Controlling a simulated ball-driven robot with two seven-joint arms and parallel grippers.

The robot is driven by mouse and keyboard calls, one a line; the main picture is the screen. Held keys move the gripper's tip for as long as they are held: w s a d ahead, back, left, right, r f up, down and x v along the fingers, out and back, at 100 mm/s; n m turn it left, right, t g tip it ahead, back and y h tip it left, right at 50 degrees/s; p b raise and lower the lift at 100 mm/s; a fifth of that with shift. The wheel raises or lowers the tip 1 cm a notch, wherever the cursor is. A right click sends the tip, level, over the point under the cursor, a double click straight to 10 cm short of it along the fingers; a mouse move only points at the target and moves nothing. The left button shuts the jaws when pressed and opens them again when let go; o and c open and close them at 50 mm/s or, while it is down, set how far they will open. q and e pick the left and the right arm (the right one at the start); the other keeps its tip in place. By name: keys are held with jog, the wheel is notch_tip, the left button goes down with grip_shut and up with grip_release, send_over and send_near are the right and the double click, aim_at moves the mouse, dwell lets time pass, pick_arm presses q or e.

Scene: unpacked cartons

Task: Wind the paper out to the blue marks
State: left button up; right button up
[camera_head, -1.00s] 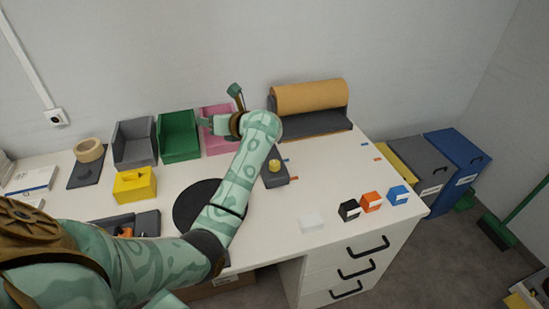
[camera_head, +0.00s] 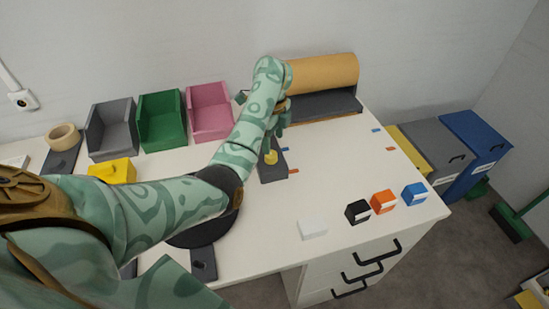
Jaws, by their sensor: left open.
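The tan paper roll (camera_head: 325,72) lies across a dark dispenser base (camera_head: 330,101) at the back of the white desk. No paper sheet is visible out on the desk. Blue marks lie on the desk, one on the left (camera_head: 286,149) and one on the right (camera_head: 376,130), in front of the dispenser. My left gripper (camera_head: 281,128) is open, pointing down at the dispenser's left front. My forearm hides the roll's left end and part of the gripper. A small dark piece (camera_head: 240,97) shows left of my forearm; I cannot tell what it belongs to. My right gripper is not in view.
Orange marks (camera_head: 293,171) lie nearer than the blue ones. A dark block with a yellow knob (camera_head: 271,158) stands just below my gripper. Grey, green and pink bins (camera_head: 210,112) stand at left. Black, orange and blue small boxes (camera_head: 383,202) stand at the front right.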

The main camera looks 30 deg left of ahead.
aim_at(272, 154)
pick_arm(q)
jog(key=f, duration=0.2)
jog(key=f+b, duration=0.2)
jog(key=f, duration=0.1)
jog(key=shift+s+a+f, duration=0.1)
jog(key=shift+a+f, duration=0.2)
jog(key=shift+f, duration=0.55)
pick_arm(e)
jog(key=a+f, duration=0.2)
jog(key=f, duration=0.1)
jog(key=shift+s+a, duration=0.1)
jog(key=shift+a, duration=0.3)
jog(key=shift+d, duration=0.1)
pick_arm(q)
jog(key=shift+r, duration=0.1)
jog(key=c, duration=1)
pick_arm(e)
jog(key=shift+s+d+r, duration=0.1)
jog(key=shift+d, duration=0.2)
